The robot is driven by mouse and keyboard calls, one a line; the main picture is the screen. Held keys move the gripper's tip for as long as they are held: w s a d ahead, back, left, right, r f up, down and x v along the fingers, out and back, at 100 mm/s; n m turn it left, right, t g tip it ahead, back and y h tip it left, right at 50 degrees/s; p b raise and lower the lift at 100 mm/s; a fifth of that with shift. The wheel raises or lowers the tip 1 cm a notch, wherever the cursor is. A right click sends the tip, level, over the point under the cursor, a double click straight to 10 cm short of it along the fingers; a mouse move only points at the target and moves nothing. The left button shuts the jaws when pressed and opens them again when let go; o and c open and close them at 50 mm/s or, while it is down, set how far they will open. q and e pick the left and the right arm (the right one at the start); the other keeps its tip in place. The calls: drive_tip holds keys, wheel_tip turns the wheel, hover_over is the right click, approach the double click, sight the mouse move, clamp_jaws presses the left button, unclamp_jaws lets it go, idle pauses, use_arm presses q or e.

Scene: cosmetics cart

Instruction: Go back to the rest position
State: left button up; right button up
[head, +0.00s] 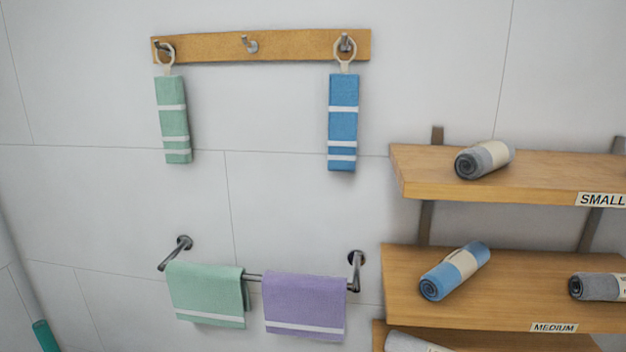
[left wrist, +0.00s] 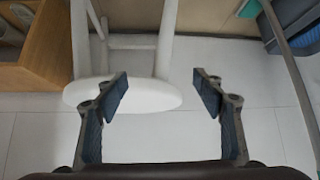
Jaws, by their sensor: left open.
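My left gripper (left wrist: 160,92) shows in the left wrist view with its two dark fingers spread wide apart. It is open, and nothing is between the fingers. Beyond them are pale floor tiles and part of a white stool. Neither gripper is in the head view, and my right gripper is in no view.
In the head view, a wooden hook rail (head: 210,48) holds a green towel (head: 173,120) and a blue towel (head: 343,120). Below, a bar holds green and purple towels. Shelves (head: 500,285) with rolled towels stand right. The white stool (left wrist: 125,95) is near my left gripper.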

use_arm(q)
drive_tip(key=s+f+g, duration=0.2)
drive_tip(key=s+f, duration=0.2)
drive_tip(key=s, duration=0.7)
drive_tip(key=s+f+m+g, duration=0.1)
drive_tip(key=s+f+g, duration=0.2)
drive_tip(key=s, duration=0.8)
drive_tip(key=s+d+f+m+g, duration=0.1)
drive_tip(key=s+f+g, duration=0.2)
drive_tip(key=s+f, duration=0.3)
drive_tip(key=s, duration=0.5)
drive_tip(key=shift+s, duration=0.2)
drive_tip(key=shift+d, duration=0.1)
